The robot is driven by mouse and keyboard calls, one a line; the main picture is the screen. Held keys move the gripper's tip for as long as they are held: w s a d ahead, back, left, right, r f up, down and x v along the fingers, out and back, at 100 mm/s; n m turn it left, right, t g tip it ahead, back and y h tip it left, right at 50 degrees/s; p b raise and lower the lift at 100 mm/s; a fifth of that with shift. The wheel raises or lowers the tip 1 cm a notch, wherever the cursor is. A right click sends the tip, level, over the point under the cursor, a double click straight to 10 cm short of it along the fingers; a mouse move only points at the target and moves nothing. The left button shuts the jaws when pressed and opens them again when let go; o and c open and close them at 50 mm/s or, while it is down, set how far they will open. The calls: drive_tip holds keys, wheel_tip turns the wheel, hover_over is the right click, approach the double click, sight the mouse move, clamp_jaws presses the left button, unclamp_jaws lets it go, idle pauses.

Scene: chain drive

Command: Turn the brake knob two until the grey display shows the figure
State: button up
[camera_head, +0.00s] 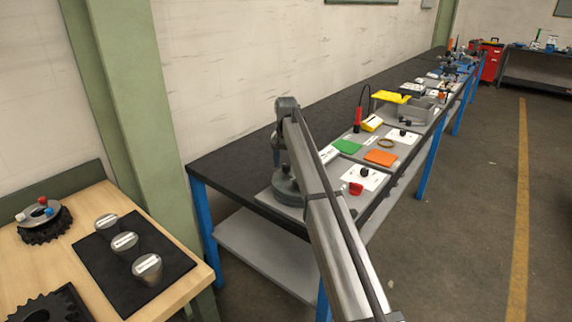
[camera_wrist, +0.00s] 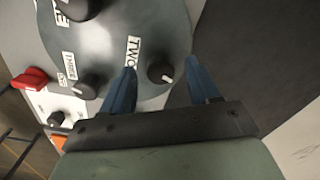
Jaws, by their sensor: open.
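In the wrist view, a small dark round knob (camera_wrist: 160,73) with a pale pointer mark sits on a grey round panel (camera_wrist: 110,50). A white label (camera_wrist: 133,52) reading TWO is beside it. My gripper (camera_wrist: 161,66) is open, with its two blue fingers on either side of this knob and gaps showing between fingers and knob. I cannot tell how far down the fingers reach. Another knob (camera_wrist: 85,86) sits by a label (camera_wrist: 68,67) that seems to read THREE. A larger dark knob (camera_wrist: 80,8) is cut by the top edge. I cannot make out the grey display.
A red part (camera_wrist: 29,79) lies beyond the panel's left edge in the wrist view. A wooden table (camera_head: 190,280) stands at left.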

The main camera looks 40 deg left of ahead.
sight(286, 166)
wheel_tip(286, 166, up, 13)
drive_tip(key=shift+f, duration=0.15)
idle(0.7)
